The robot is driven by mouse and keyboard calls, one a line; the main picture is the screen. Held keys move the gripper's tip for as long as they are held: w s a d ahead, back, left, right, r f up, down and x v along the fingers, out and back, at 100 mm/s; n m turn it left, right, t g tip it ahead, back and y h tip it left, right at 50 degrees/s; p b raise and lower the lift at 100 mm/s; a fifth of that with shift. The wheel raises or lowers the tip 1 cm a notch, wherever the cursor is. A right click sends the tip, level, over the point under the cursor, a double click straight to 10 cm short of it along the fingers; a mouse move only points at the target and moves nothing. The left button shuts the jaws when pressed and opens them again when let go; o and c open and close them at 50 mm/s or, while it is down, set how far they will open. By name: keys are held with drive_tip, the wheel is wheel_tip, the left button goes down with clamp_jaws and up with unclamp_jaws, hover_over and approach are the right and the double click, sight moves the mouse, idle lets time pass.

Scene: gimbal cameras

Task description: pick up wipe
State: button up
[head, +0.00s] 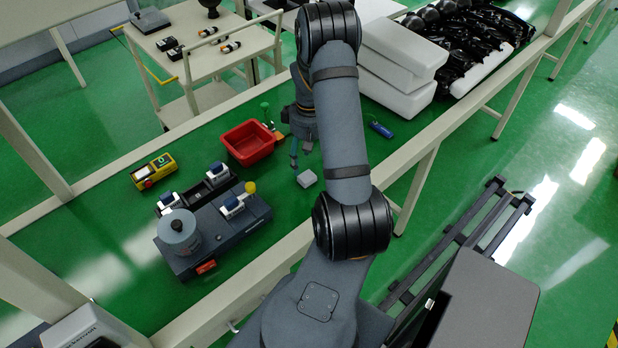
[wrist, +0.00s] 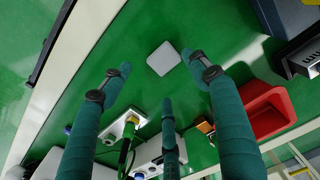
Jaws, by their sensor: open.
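The wipe looks like a small pale grey square with rounded corners (head: 307,178). It lies flat on the green table surface, just right of the grey machine. In the wrist view the wipe (wrist: 163,58) is ahead of my fingertips, in the upper middle. My gripper (head: 299,156) hangs above and slightly behind it in the head view, partly covered by my arm. In the wrist view the teal fingers of my gripper (wrist: 155,80) are spread wide and empty, with the wipe not between them in any grip. No contact with it is visible.
A red bin (head: 248,143) stands left of my gripper. A dark grey machine (head: 213,240) fills the near left, with a yellow box (head: 154,171) behind it. A blue object (head: 381,129) and white foam blocks (head: 397,80) are to the right. Bare green surface surrounds the wipe.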

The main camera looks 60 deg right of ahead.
sight(307, 175)
drive_tip(key=f, duration=0.2)
drive_tip(key=f+p, duration=0.1)
drive_tip(key=f, duration=0.1)
drive_tip(key=shift+w+a+f, duration=0.1)
drive_tip(key=shift+a, duration=0.3)
drive_tip(key=shift+f, duration=0.55)
drive_tip(key=c, duration=0.3)
drive_tip(key=c, duration=0.7)
drive_tip(key=shift+r, duration=0.1)
